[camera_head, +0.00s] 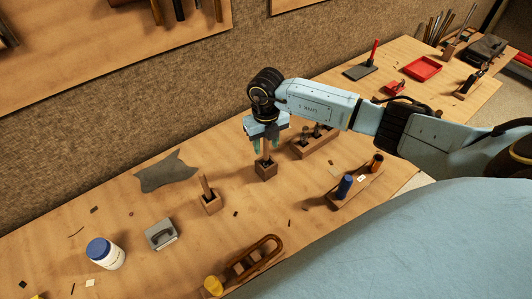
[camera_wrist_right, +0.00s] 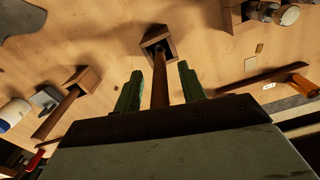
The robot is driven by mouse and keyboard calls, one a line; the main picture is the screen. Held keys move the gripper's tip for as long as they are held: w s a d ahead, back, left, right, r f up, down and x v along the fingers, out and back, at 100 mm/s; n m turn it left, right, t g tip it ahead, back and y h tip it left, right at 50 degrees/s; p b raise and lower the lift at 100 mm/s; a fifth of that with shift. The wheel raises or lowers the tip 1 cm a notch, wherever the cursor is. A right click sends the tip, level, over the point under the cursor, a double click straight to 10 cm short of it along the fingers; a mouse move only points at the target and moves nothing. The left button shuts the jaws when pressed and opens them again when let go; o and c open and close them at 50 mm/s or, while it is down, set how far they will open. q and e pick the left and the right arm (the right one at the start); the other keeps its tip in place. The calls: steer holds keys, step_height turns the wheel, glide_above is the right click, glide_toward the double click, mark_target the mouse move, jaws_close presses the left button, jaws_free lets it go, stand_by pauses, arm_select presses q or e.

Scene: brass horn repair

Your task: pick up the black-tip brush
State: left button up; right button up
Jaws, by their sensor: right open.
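A brush with a wooden handle (camera_wrist_right: 159,85) stands handle-up in a small wooden block (camera_head: 265,173). The block also shows in the right wrist view (camera_wrist_right: 150,36). My right gripper (camera_head: 267,145) is open above this block, pointing down, its green fingers on either side of the handle with gaps. The fingers also show in the wrist view (camera_wrist_right: 160,72). A second brush (camera_head: 205,186) stands in another block (camera_head: 211,205) to the left. Both brushes look dark where they enter their blocks; the tips are hidden, so I cannot tell which is black-tipped. My left gripper is out of view.
A wooden rack with several small tools (camera_head: 315,142) stands close right of the gripper. A holder with a blue spool (camera_head: 345,185) is nearer. A grey cloth (camera_head: 166,172), a grey metal piece (camera_head: 160,234) and a white jar (camera_head: 104,254) lie left.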

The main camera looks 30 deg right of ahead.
jaws_close()
stand_by(0.3)
